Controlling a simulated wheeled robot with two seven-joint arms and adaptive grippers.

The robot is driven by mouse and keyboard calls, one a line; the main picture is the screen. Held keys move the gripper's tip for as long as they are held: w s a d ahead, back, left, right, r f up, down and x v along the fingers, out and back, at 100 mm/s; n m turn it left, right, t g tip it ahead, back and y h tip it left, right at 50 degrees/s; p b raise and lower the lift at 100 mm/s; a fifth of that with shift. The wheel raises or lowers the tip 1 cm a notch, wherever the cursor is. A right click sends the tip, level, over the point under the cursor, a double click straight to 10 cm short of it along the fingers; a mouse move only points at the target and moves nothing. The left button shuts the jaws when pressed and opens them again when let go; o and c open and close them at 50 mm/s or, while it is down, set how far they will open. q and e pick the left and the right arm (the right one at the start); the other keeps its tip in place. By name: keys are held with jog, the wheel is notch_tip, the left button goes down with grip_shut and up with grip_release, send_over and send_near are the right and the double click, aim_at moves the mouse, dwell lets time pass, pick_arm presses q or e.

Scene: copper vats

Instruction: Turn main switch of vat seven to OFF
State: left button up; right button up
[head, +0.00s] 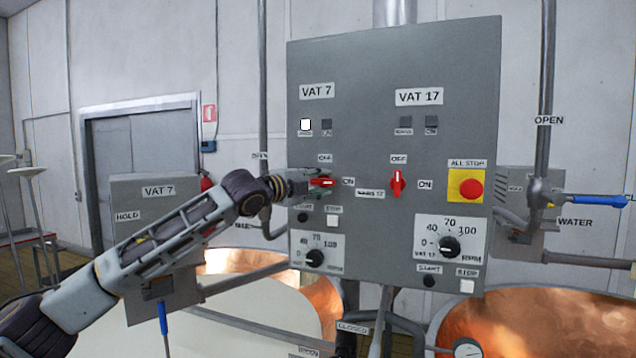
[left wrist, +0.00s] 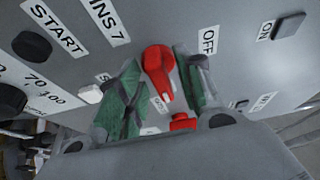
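The red main switch (head: 322,182) of vat seven is on the left half of the grey panel, its handle pointing right toward the ON label. In the left wrist view the same red switch (left wrist: 158,70) sits between the two green-padded fingers. My left gripper (head: 304,183) reaches the panel from the left. Its fingers stand apart, one on each side of the switch, with narrow gaps; I cannot make out firm contact. The OFF label (head: 325,158) is above the switch. My right gripper is not in view.
The vat 17 switch (head: 397,183) points up, toward OFF. A red stop button (head: 470,188) on yellow is farther right. A start button (head: 302,217), a stop button (head: 332,221) and a dial (head: 314,257) lie below the vat seven switch. A vat seven lamp (head: 306,125) is white.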

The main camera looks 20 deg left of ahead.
pick_arm(q)
jog(key=shift+s, duration=0.1)
jog(key=c, duration=0.7)
grip_shut()
